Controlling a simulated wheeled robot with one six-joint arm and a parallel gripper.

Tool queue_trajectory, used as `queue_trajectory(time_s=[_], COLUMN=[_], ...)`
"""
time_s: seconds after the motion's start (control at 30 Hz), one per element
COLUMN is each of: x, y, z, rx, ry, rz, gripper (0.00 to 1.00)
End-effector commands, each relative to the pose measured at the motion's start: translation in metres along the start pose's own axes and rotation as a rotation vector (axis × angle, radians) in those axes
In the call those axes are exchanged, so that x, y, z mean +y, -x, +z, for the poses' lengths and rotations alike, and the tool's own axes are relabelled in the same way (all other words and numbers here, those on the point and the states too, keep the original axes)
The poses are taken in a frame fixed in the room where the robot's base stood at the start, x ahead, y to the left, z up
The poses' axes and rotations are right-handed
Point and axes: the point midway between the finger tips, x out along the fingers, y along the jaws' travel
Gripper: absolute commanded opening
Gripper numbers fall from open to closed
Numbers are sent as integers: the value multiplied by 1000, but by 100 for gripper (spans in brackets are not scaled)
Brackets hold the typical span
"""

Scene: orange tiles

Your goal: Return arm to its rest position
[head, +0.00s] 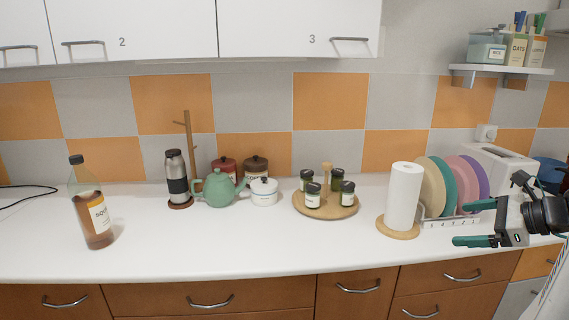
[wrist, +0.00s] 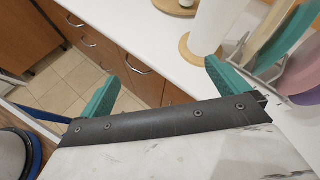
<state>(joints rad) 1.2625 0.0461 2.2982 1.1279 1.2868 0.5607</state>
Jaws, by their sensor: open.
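My gripper (head: 492,212) is at the right of the head view, in front of the plate rack. Its two teal fingers are spread apart and nothing is between them. My dark arm links run from it to the right edge of the picture. In the wrist view my gripper (wrist: 165,85) also shows open and empty. One teal finger is over the drawer fronts there and the other is over the counter, close to the plates.
The white counter (head: 280,240) carries a paper towel roll (head: 403,196), a rack (head: 450,222) of coloured plates, a round tray (head: 325,210) of jars, a teapot (head: 218,188) and a syrup bottle (head: 94,215). The counter's front middle is clear. A shelf (head: 505,70) hangs above right.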

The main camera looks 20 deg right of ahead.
Motion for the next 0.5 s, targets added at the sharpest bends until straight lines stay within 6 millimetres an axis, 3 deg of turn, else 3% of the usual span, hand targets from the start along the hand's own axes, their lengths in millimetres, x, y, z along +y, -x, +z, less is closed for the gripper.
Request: queue_trajectory(time_s=[0.37, 0.5], x=[110, 160], y=[-33, -37], z=[37, 53], rx=[150, 189], ry=[596, 922], rz=[463, 695], gripper=[100, 100])
